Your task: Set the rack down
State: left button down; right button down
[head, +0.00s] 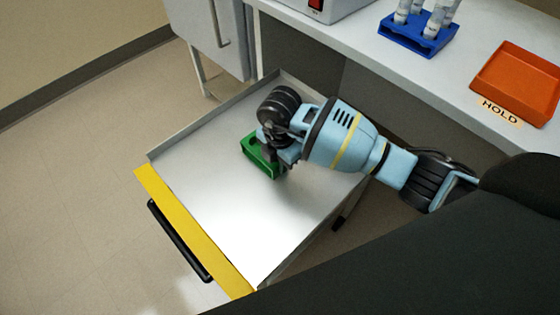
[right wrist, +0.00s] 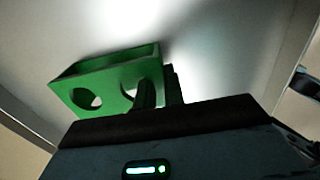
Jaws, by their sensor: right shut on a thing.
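A small green rack (head: 258,160) with round holes is at my right gripper (head: 279,158), over the metal tray of a cart (head: 215,215). In the right wrist view the green rack (right wrist: 108,82) shows two holes, and the fingers of my right gripper (right wrist: 158,88) are shut on its near wall. The rack looks empty. I cannot tell whether its underside touches the tray surface. The arm hides part of the rack in the head view. My left gripper is not in view.
The tray has raised metal edges, a yellow front strip (head: 190,228) and a black handle (head: 180,240). A white bench (head: 420,75) behind holds a blue rack with tubes (head: 418,36), an orange bin (head: 518,82) and a HOLD label (head: 499,111). The tray's front half is clear.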

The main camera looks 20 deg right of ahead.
jog(key=shift+f, duration=0.15)
jog(key=c, duration=1.5)
grip_release()
notch_tip(320, 180, up, 12)
jog(key=p, duration=0.1)
jog(key=shift+p, duration=0.35)
